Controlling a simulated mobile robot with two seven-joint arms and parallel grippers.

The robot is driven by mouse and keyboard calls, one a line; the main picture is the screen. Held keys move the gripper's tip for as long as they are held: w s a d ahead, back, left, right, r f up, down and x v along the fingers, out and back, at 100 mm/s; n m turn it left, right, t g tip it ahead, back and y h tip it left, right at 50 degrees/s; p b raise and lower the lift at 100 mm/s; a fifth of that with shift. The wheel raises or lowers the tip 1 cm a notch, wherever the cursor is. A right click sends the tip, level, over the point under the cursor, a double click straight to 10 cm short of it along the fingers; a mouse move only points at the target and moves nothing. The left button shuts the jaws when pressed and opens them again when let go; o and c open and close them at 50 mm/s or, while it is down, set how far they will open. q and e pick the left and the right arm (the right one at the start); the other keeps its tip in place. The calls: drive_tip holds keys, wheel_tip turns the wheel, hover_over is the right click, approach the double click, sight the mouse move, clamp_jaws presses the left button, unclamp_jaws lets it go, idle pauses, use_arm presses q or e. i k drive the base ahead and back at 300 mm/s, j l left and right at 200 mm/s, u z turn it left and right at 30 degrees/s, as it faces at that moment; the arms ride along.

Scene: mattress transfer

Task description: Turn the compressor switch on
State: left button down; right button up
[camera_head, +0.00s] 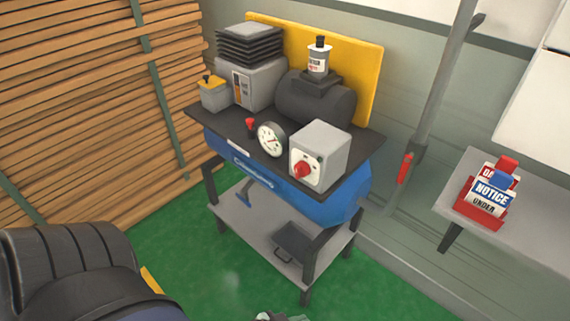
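The compressor (262,183) has a long blue tank under a black top plate and stands on a dark-legged stand. A grey switch box (322,152) sits at the right front of the plate. Its red rotary knob (302,170) is on a white face turned toward me. The knob's exact setting is too small to read. A round gauge (271,139) and a small red valve (250,125) are left of the box. A small grey piece at the bottom edge is too cropped to identify.
Stacked wooden planks (85,85) fill the left. A grey shelf (520,222) at right holds a red holder with notice signs (489,196). A vertical pole (440,90) stands at the wall. A dark ribbed shape (75,265) covers the bottom left. Green floor (205,255) is open in front.

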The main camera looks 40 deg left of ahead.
sight(302, 169)
drive_tip(key=k+j, duration=0.1)
drive_tip(key=j, duration=0.5)
drive_tip(key=j+z, duration=0.1)
drive_tip(key=j, duration=0.55)
drive_tip(key=k+j, duration=0.15)
drive_tip(key=j, duration=0.45)
